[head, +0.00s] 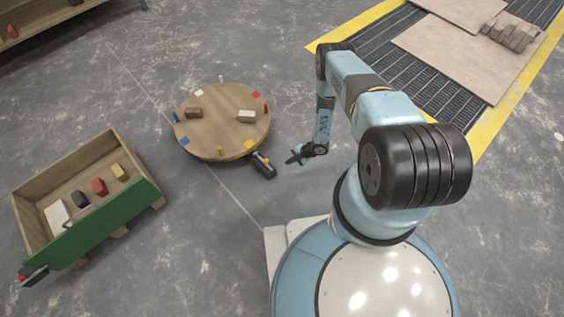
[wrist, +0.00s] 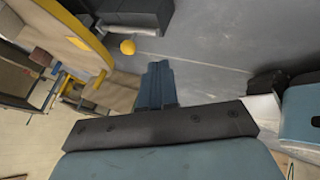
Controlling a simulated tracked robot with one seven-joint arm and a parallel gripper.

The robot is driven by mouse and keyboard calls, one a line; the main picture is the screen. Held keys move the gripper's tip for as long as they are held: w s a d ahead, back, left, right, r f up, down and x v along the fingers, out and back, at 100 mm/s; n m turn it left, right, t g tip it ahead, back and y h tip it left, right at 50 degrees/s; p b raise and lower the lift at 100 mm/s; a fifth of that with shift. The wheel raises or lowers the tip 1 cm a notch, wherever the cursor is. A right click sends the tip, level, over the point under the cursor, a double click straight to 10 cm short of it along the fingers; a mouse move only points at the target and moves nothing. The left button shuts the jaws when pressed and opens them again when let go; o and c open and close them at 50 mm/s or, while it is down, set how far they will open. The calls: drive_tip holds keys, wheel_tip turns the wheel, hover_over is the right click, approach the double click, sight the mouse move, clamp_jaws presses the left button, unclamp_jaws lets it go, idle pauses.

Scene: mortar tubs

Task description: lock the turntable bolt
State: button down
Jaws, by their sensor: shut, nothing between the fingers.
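The turntable (head: 217,128) is a round wooden disc low over the floor, with coloured tabs and pegs around its rim. The bolt (head: 264,168) is a dark housing at the disc's lower right edge with a small yellow knob. In the wrist view the bolt's yellow ball knob (wrist: 128,47) shows beside a silver rod (wrist: 118,29) and the dark housing (wrist: 138,10). I cannot tell whether the rod engages the disc. My gripper (head: 292,159) is to the right of the bolt, apart from it. Its fingers (wrist: 157,72) are shut and empty, with the knob beyond them.
A brown block (head: 194,112) and a cream block (head: 246,116) lie on the turntable. A wooden crate with a green side (head: 105,221) holds several blocks at left. A floor grate (head: 378,70) with yellow borders and boards lies at upper right. Bare concrete surrounds the bolt.

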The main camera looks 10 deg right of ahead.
drive_tip(key=w+a+f, duration=0.3)
drive_tip(key=a+f, duration=0.3)
drive_tip(key=a, duration=0.2)
drive_tip(key=shift+w+a+f, duration=0.15)
drive_tip(key=shift+w+a, duration=0.15)
drive_tip(key=shift+w, duration=0.05)
